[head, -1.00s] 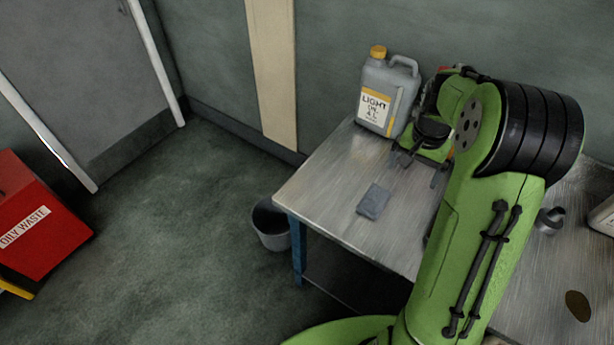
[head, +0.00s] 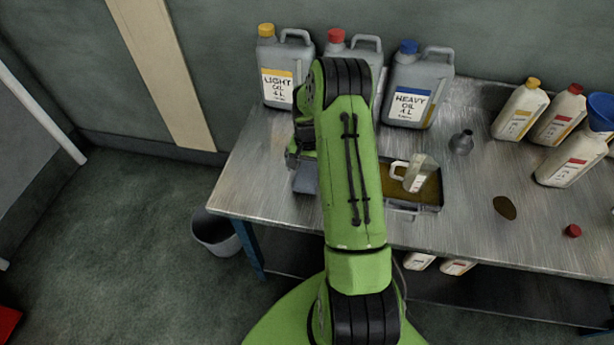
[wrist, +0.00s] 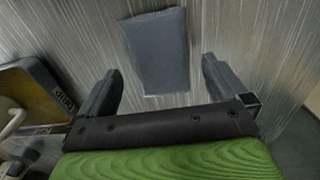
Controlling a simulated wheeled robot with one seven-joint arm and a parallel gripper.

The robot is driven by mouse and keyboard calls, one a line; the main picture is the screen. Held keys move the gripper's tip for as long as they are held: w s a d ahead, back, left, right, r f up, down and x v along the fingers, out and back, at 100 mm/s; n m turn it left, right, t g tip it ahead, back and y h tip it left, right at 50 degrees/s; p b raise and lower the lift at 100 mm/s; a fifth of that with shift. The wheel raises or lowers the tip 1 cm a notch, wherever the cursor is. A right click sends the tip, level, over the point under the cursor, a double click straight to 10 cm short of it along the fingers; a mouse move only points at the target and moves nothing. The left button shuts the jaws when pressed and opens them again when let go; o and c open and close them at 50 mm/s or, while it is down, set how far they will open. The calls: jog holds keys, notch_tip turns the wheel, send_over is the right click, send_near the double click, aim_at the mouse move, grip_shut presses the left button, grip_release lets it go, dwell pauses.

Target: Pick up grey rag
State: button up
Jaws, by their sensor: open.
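The grey rag (wrist: 158,52) is a folded, flat rectangle lying on the brushed metal table. In the head view the rag (head: 305,178) shows only partly, left of my arm, which hides the rest. My gripper (wrist: 160,78) is open, its two dark fingers spread on either side of the rag's near end in the wrist view. Nothing is between the fingers except that view of the rag. I cannot tell the exact height of the fingers above the table. In the head view my gripper is mostly hidden by the arm.
Large cans, including light oil (head: 280,75) and heavy oil (head: 415,90), stand behind. White bottles (head: 520,108) stand at right. An oil spot (head: 504,207) marks the table. A bin (head: 216,232) is on the floor.

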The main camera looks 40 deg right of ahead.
aim_at(307, 174)
notch_tip(307, 174, down, 3)
jog(key=shift+r, duration=0.1)
jog(key=c, duration=1.1)
notch_tip(307, 174, up, 10)
jog(key=shift+p, duration=0.4)
